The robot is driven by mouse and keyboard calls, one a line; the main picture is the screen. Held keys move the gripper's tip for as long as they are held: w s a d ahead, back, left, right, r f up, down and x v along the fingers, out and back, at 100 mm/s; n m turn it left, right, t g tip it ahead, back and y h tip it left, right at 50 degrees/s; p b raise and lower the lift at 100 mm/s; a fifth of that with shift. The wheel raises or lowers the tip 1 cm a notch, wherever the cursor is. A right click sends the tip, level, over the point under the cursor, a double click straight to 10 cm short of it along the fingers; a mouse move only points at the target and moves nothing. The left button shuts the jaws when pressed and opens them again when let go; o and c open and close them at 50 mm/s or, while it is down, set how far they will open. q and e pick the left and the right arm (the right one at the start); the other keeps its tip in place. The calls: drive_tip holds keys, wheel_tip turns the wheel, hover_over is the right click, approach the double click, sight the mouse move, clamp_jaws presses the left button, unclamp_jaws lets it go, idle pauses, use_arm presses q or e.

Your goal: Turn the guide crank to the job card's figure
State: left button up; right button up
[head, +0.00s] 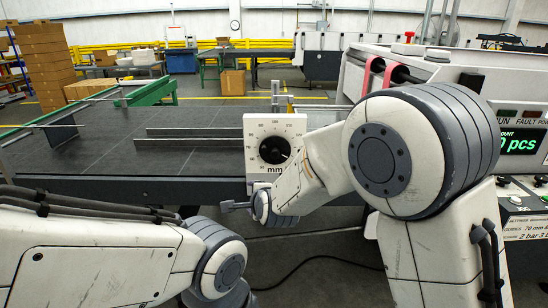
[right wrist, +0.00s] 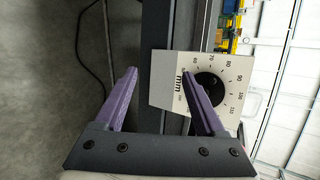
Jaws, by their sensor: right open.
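The guide's white dial plate (head: 275,170) stands at the front edge of the machine bed, with a millimetre scale around a dark round centre. The crank handle cannot be made out clearly. The dial also shows sideways in the right wrist view (right wrist: 168,98). My right gripper (right wrist: 159,74) is open, with nothing seen between its purple fingers; one finger overlaps the dial in that view. In the head view, part of this gripper (head: 238,206) shows just below the dial. My left gripper is out of view.
The dark bed (head: 95,160) extends left of the dial, with metal guide rails (head: 185,142) on it. A control panel (head: 520,130) with a green "pcs" display stands at right. Stacked cartons (head: 45,60) stand at far left. My right arm covers much of the machine.

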drive_tip(key=w+d+m+t+h, duration=0.2)
drive_tip(key=w+d+m+t, duration=0.15)
drive_tip(key=w+m, duration=0.45)
drive_tip(key=m+t+h, duration=0.2)
drive_tip(key=m+t, duration=0.1)
drive_tip(key=m, duration=0.3)
approach(275, 156)
drive_tip(key=w+p, duration=0.2)
drive_tip(key=w, duration=0.5)
drive_tip(key=shift+w+p, duration=0.3)
drive_tip(key=shift+w, duration=1)
